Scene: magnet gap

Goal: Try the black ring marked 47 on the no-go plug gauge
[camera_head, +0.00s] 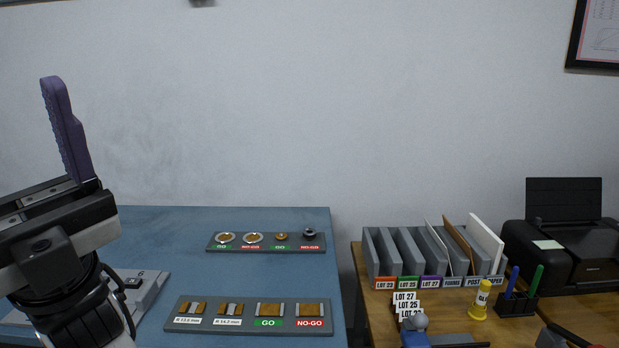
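My gripper (62,105) is at the far left, raised above the blue table, with a purple ribbed finger pointing up. I see it side-on, so the gap between the fingers is hidden, and no ring shows at it. A grey gauge board (265,248) lies at the back of the table, with two pale round pieces at left and two small pieces at right, over GO and NO-GO labels. At its right-hand NO-GO label (309,247) stands a small dark grey piece (311,232). I cannot make out a ring marked 47.
A second grey board (250,327) with brass-coloured pieces and GO/NO-GO labels lies at the front of the blue table (170,220). A light grey device (150,287) is partly behind my arm. A wooden desk with file holders (385,250) and a black printer (560,235) stands right.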

